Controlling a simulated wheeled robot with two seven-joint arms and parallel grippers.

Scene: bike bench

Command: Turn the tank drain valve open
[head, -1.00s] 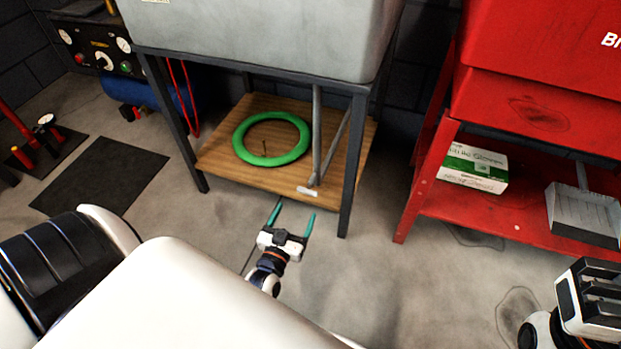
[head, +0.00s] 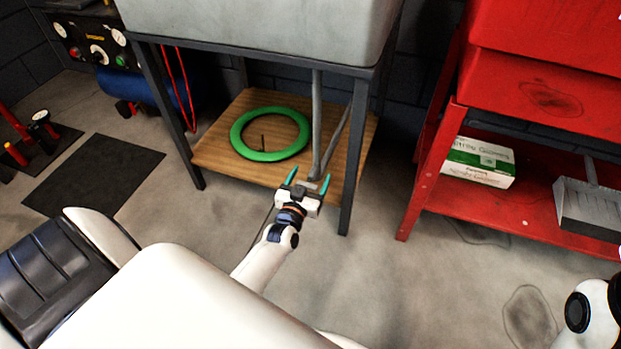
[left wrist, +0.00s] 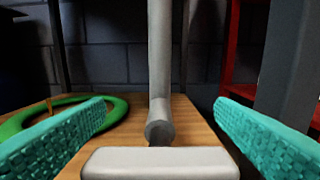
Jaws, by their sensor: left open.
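The grey tank (head: 250,35) stands on a dark metal frame. A grey drain pipe (head: 317,125) comes down below it and also shows in the left wrist view (left wrist: 160,75), ending in a round lower end. A pale grey bar (left wrist: 160,163), apparently the valve handle, lies crosswise low in the left wrist view, between the fingers. My left gripper (head: 308,181) is open at the shelf's front edge. Its teal fingers stand on either side of the bar, with gaps; it mostly hides the bar in the head view. My right gripper is outside the view.
A wooden shelf (head: 222,150) under the tank holds a green ring (head: 236,140). The frame's front leg (head: 352,170) stands close to the right of my left gripper. A red rack (head: 470,205) with a glove box (head: 480,160) and a dustpan (head: 590,208) stands at right.

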